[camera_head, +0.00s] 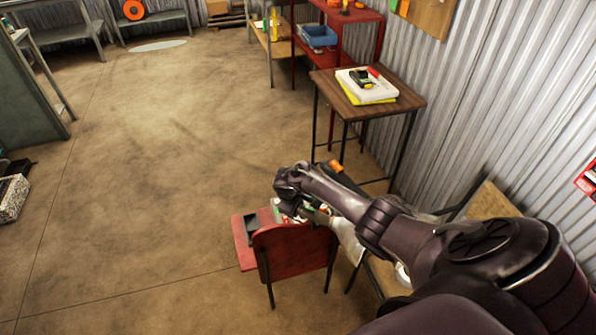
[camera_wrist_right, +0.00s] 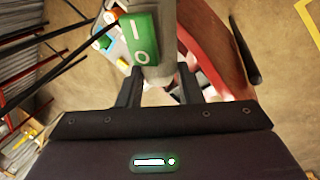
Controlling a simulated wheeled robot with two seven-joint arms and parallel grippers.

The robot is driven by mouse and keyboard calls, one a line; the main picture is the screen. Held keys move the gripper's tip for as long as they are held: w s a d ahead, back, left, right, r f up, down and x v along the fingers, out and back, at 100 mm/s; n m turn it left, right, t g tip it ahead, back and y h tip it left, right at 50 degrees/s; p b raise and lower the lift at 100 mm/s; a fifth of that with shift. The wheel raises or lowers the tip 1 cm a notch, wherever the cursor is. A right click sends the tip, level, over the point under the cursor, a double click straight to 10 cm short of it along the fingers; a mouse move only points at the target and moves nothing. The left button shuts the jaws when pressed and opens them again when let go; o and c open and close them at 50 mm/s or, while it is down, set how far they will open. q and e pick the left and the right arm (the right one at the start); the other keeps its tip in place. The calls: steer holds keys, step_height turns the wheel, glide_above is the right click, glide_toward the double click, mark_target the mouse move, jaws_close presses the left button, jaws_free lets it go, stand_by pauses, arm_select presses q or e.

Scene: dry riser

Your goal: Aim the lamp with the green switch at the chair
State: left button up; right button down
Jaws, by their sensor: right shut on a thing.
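The lamp with the green switch (camera_wrist_right: 138,38) shows in the right wrist view as a pale rounded body (camera_wrist_right: 158,70), between my right fingers. My right gripper (camera_wrist_right: 158,90) is shut on this body. In the head view my right gripper (camera_head: 305,210) is above the red chair (camera_head: 292,252), and my forearm hides most of what it holds. A white rounded piece (camera_head: 347,240) shows below my forearm, just right of the chair; I cannot tell whether it belongs to this lamp. The chair's red curved part (camera_wrist_right: 205,45) is close on the right in the wrist view. My left gripper is out of view.
A small wooden table (camera_head: 405,101) with a white and yellow stack stands behind, near the corrugated wall. A red shelf (camera_head: 368,16) with a blue bin (camera_head: 318,36) is at the back. Small items lie by the chair's seat. The floor to the left is open.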

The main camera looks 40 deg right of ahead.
steer(key=shift+s+a+n+t+p, duration=0.25)
steer(key=shift+a+n+p, duration=0.2)
steer(key=shift+n, duration=0.3)
steer(key=shift+s+a+n+t+p, duration=0.15)
steer(key=shift+s+a+n+p, duration=0.2)
steer(key=shift+n, duration=0.4)
steer(key=c, duration=1)
jaws_free()
steer(key=p+v, duration=0.2)
steer(key=v, duration=0.5)
steer(key=shift+r, duration=0.4)
steer(key=shift+s, duration=0.1)
